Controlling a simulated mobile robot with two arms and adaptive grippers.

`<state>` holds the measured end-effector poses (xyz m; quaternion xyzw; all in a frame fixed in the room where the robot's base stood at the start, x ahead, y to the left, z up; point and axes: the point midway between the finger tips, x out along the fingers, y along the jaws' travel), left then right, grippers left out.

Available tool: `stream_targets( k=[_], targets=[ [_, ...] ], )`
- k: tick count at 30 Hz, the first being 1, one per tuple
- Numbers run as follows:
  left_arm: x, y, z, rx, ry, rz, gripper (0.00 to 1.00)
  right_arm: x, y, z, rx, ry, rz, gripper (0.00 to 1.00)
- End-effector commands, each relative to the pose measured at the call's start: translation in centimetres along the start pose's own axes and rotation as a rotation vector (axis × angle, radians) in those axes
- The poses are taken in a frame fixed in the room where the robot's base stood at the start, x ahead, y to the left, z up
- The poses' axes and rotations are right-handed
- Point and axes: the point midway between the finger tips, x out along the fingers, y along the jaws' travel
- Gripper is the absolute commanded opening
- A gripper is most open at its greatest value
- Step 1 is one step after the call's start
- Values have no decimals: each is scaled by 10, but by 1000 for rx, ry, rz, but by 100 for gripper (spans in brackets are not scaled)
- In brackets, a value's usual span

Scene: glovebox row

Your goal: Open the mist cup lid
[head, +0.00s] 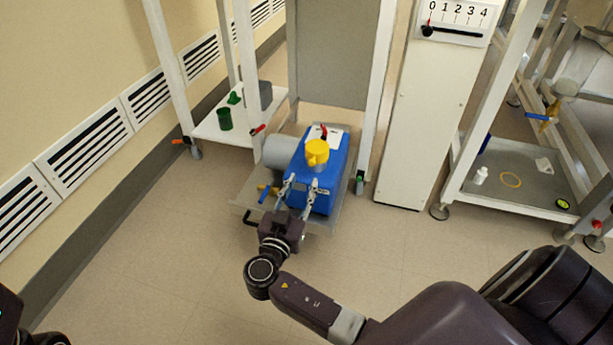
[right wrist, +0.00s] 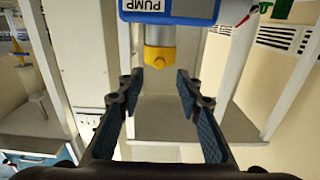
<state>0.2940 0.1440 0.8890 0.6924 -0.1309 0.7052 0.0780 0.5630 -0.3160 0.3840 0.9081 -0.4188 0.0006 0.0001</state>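A yellow lid (head: 317,150) tops a short grey cylinder, which I take for the mist cup, on a blue pump (head: 323,180). In the right wrist view, which looks upside down, the yellow lid (right wrist: 158,57) shows beyond the fingertips on the grey cup (right wrist: 160,33). The lid looks shut. My right gripper (head: 299,187) is open and empty at the near side of the pump, with its fingers pointing toward it. In the right wrist view its fingers (right wrist: 157,88) are apart, short of the lid. My left gripper is not seen.
The pump stands on a low tray (head: 243,198) between white posts. A grey cylinder (head: 280,152) and a blue-handled valve (head: 266,191) are at its left. A white cabinet (head: 414,120) stands right. A shelf (head: 205,125) holds a green cup (head: 225,119). The front floor is clear.

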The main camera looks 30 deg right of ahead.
Motion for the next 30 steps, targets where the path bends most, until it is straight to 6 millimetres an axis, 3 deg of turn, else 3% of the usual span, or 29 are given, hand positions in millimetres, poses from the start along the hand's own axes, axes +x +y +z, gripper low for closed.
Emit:
stream_targets(
  k=[15,26,30],
  targets=[
    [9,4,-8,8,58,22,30,70,0,0,-1,2,1,33],
    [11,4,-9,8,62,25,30,76,0,0,-1,-2,0,33],
    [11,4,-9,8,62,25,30,76,0,0,-1,-1,0,17]
  ],
)
